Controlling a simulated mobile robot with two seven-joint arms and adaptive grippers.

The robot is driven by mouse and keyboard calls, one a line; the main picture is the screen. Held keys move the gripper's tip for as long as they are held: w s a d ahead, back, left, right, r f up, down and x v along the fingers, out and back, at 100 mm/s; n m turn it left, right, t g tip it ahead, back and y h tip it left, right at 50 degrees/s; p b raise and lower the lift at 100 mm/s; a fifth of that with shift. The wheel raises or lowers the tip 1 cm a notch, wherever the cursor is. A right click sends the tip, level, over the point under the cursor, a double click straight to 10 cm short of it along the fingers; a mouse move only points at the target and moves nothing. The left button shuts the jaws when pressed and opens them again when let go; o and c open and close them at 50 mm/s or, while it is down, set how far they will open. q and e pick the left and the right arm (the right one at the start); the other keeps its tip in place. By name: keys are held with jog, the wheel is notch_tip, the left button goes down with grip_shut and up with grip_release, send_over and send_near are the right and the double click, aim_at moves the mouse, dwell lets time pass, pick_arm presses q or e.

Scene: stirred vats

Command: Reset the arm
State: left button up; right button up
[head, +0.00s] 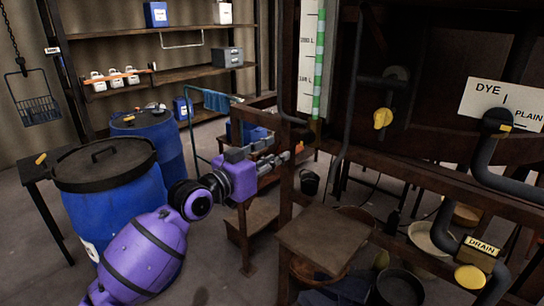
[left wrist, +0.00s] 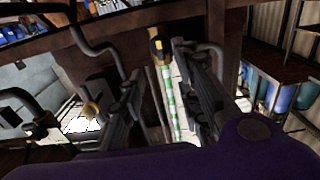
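My left arm, purple, comes in from the bottom left of the head view. Its left gripper (head: 280,149) points right, in front of a brown wooden post. In the left wrist view the two dark fingers of the left gripper (left wrist: 158,65) stand apart with nothing between them, so it is open and empty. Beyond the fingers a green-and-white striped gauge (left wrist: 172,110) and a dark valve with a yellow mark (left wrist: 158,45) show. I cannot see my right gripper in either view.
Blue drums (head: 118,205) stand beside my left arm. The sign reading DYE and PLAIN (head: 490,95), a yellow-handled valve (head: 383,118) and a DRAIN sign (head: 481,245) are at right. A wooden platform (head: 325,235) and buckets are below. Shelves (head: 160,75) line the back wall.

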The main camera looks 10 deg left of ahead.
pick_arm(q)
jog(key=shift+s+a, duration=0.15)
jog(key=shift+s, duration=0.05)
